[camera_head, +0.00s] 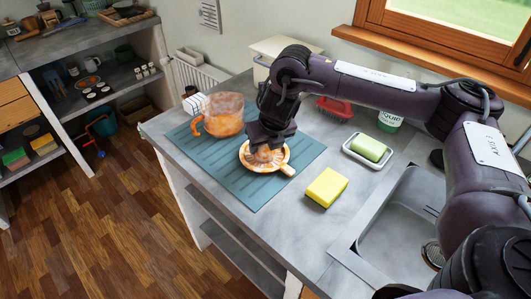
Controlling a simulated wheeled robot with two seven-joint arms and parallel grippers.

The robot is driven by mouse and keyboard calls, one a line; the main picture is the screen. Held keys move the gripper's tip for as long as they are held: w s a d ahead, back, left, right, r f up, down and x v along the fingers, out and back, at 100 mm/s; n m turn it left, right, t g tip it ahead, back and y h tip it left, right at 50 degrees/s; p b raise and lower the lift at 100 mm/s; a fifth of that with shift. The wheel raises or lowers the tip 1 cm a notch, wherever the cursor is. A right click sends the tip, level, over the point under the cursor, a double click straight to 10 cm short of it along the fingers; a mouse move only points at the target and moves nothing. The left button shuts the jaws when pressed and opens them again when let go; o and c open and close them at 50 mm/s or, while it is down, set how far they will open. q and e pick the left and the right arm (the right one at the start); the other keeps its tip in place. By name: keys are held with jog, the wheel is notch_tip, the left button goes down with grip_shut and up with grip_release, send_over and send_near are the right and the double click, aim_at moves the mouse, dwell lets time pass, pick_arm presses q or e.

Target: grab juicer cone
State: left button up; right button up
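The juicer cone (265,158) is an orange and white round piece with a ribbed middle and a pale handle tab at its lower right. It lies on the blue-grey mat (250,191) on the counter. My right gripper (268,148) is directly over its middle, pointing down, at or just above the ribbed part. The fingertips are dark and small here, so I cannot tell if they are open, shut or touching it. An orange, see-through jug (222,115) with a handle stands behind and left of the cone on the mat. My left gripper is not in view.
A yellow sponge (326,187) lies right of the mat. A green soap bar (369,148) sits in a white dish, with a red item (335,106) behind. The sink (392,232) is at the right. Shelves (90,70) stand across the floor at left.

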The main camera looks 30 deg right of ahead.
jog(key=c, duration=0.8)
jog(key=shift+r, duration=0.15)
